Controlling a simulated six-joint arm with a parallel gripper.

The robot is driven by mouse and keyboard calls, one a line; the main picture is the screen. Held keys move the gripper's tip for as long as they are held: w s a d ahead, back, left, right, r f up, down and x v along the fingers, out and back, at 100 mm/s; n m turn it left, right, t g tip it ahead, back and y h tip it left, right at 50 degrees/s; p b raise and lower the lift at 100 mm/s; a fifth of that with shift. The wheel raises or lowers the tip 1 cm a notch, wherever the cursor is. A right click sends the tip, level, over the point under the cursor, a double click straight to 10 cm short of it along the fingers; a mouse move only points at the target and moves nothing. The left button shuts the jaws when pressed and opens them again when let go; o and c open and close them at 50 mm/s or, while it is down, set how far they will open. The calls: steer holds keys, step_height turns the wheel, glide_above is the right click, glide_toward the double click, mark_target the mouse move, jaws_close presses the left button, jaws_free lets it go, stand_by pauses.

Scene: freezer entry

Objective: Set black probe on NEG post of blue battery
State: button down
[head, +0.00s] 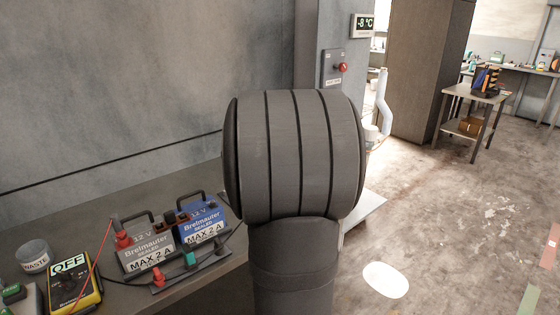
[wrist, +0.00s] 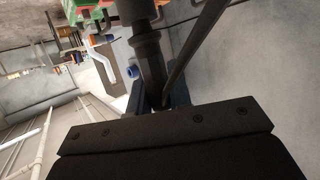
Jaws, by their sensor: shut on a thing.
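The blue battery (head: 205,221), marked 12 V and MAX 2 A, stands on the bench in the head view, with its handle at the back. Small dark and reddish posts show on its top edge, but I cannot tell which is NEG. My gripper is hidden behind my arm in the head view. In the wrist view my gripper (wrist: 156,98) is shut on a dark, rod-like thing, seemingly the black probe (wrist: 150,62). Its tip and any contact with the battery cannot be made out.
A grey battery (head: 148,250) stands left of the blue one. A rack (head: 212,259) with red and teal parts lies in front. A yellow multimeter (head: 88,296) with a red lead and a waste cup (head: 33,257) are at left. A wall (head: 130,90) rises behind.

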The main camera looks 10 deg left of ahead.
steer(key=s+a, duration=0.2)
steer(key=a, duration=0.8)
steer(key=s+a, duration=0.2)
steer(key=a, duration=0.8)
steer(key=shift+r, duration=0.3)
steer(key=shift+s+f, duration=0.15)
steer(key=shift+f, duration=1.85)
steer(key=shift+f, duration=1.35)
steer(key=c, duration=1.2)
jaws_free()
steer(key=shift+c, duration=0.2)
steer(key=v, duration=1.7)
steer(key=shift+s, duration=0.15)
